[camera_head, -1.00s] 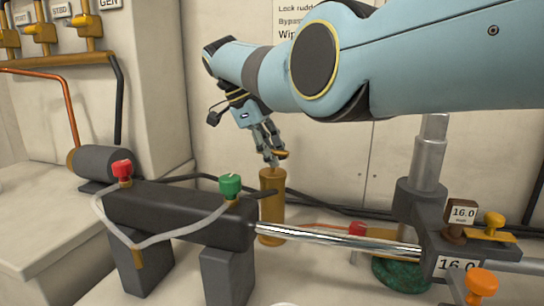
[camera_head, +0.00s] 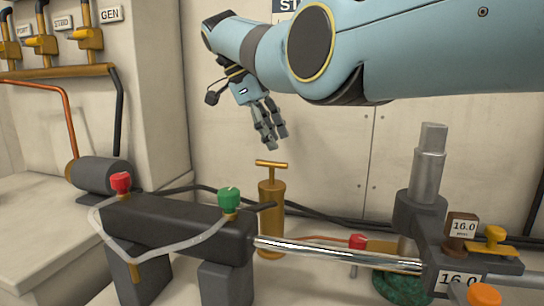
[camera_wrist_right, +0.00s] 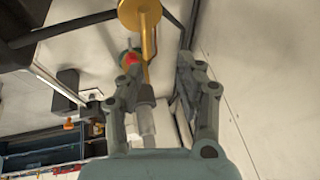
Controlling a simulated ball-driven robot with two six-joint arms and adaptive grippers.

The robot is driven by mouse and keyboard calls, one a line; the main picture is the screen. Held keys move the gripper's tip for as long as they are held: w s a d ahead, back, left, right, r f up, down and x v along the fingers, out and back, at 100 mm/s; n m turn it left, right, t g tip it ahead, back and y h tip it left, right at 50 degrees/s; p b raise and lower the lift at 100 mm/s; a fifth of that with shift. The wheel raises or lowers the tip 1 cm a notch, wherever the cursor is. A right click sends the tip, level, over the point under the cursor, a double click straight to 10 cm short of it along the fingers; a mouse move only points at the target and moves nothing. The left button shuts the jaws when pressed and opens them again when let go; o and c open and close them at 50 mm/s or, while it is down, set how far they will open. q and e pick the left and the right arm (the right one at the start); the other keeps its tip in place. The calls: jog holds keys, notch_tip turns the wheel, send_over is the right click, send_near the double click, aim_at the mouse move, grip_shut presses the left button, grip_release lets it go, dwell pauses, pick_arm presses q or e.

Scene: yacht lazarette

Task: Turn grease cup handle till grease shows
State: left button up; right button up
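The grease cup (camera_head: 271,215) is an upright brass cylinder with a T-shaped brass handle (camera_head: 272,164) on top, at the centre of the head view. In the right wrist view the brass handle (camera_wrist_right: 150,50) runs down between my fingers, near the left one, with the round cup top (camera_wrist_right: 139,14) beyond. My right gripper (camera_head: 276,142) is open and empty, a little above the handle and apart from it in the head view. I cannot make out any grease. My left gripper is not in view.
A polished rod (camera_head: 340,254) runs right to a dark block. Brass valves (camera_head: 40,42) are at upper left. Black hoses pass behind the cup.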

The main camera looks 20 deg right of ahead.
jog(key=shift+r, duration=1.75)
